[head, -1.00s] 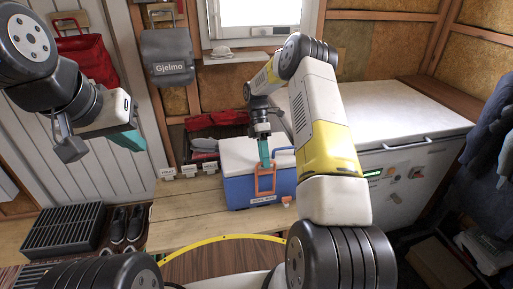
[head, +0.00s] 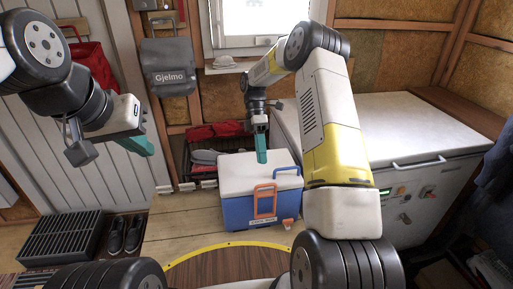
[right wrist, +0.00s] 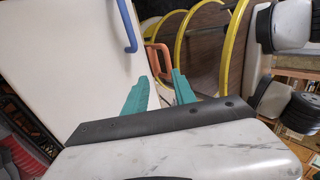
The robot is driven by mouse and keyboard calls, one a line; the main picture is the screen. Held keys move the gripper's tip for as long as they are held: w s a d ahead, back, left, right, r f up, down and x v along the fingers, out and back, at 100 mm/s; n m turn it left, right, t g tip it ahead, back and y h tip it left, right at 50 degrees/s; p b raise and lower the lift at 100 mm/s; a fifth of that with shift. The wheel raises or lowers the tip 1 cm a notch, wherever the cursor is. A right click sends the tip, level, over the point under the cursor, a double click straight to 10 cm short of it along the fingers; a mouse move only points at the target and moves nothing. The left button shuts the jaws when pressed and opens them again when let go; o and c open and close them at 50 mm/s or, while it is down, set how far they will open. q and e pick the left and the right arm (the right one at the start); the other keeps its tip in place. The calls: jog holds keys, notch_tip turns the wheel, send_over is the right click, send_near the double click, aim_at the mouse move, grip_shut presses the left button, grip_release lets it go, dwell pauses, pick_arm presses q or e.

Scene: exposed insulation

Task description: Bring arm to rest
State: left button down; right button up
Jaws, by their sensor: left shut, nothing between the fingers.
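My left gripper (head: 138,145) is at the left of the head view, shut and empty, raised clear of the bench. My right gripper (head: 261,152) is over the white lid of a blue cooler (head: 238,211), fingers pointing down. In the right wrist view its teal fingers (right wrist: 162,92) are spread with nothing between them. The cooler's orange handle (head: 264,203) stands at its front, below and apart from the fingers in the head view. It also shows in the right wrist view (right wrist: 152,46), beyond the fingertips.
The cooler stands on a wooden bench (head: 190,225). A white chest freezer (head: 400,130) is on the right, close to my right arm. Shoes (head: 125,233) and a black crate (head: 62,238) are at lower left. A grey Gjelmo bag (head: 168,68) hangs behind.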

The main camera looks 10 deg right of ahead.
jog(key=s+r+m+t, duration=0.3)
jog(key=s+r+m, duration=0.1)
jog(key=r, duration=0.4)
jog(key=s+r+m+t, duration=0.3)
jog(key=s+r, duration=0.1)
jog(key=r, duration=0.5)
jog(key=s+r+m+t+y, duration=0.1)
jog(key=s+r+m+t, duration=0.1)
jog(key=s+m, duration=0.3)
jog(key=s+d+r+m+t+y, duration=0.1)
jog(key=s+r+m+t, duration=0.2)
jog(key=s, duration=0.7)
jog(key=shift+r+m+t, duration=0.25)
jog(key=shift+m+t, duration=0.95)
jog(key=shift+m, duration=0.2)
jog(key=shift+s+d, duration=0.1)
